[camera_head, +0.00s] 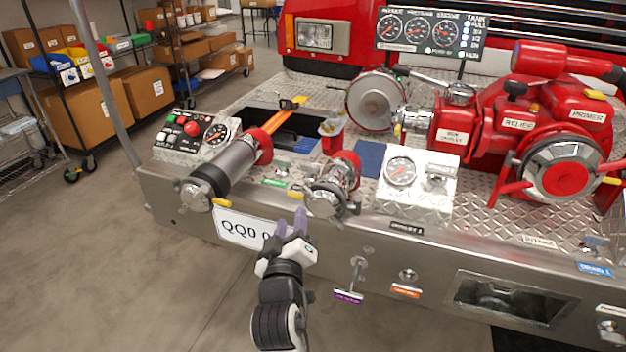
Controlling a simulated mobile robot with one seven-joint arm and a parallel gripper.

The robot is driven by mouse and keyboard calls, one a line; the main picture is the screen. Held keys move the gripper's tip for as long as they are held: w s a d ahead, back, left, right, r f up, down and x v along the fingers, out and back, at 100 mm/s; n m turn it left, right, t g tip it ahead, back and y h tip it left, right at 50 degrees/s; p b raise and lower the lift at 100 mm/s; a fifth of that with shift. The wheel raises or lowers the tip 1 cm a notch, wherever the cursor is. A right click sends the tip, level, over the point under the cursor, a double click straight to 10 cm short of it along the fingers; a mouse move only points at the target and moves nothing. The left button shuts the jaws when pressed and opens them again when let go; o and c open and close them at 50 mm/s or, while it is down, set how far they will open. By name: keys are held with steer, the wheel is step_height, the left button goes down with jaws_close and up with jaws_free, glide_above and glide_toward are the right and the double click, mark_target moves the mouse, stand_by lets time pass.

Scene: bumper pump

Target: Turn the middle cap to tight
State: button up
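The middle cap (325,202) is a silver, lugged cap on the front end of a short red-and-silver outlet, at the centre of the bumper. From this angle I cannot tell how tight it is. My gripper (291,220) is just left of this cap and slightly lower in the picture. Its two purple fingertips point up and stand apart, with nothing seen between them. Whether a fingertip touches the cap is unclear. Another silver cap (195,194) closes the longer outlet to the left. A large round silver-and-red cap (562,168) is on the red pump to the right.
The diamond-plate bumper (480,215) carries a gauge box (417,185) right of the middle outlet and a control box (192,135) at left. A licence plate (243,229) is on the front face, left of my gripper. Floor in front is clear.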

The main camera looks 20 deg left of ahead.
mark_target(304, 191)
steer(key=shift+h, duration=0.3)
steer(key=p+x, duration=0.1)
steer(key=x, duration=0.3)
steer(key=d+f+p+x, duration=0.1)
steer(key=x, duration=0.4)
steer(key=p+x, duration=0.1)
steer(key=x, duration=0.4)
steer(key=shift+w+d+f, duration=0.15)
steer(key=shift+w+f, duration=0.05)
steer(key=shift+f, duration=0.1)
jaws_close()
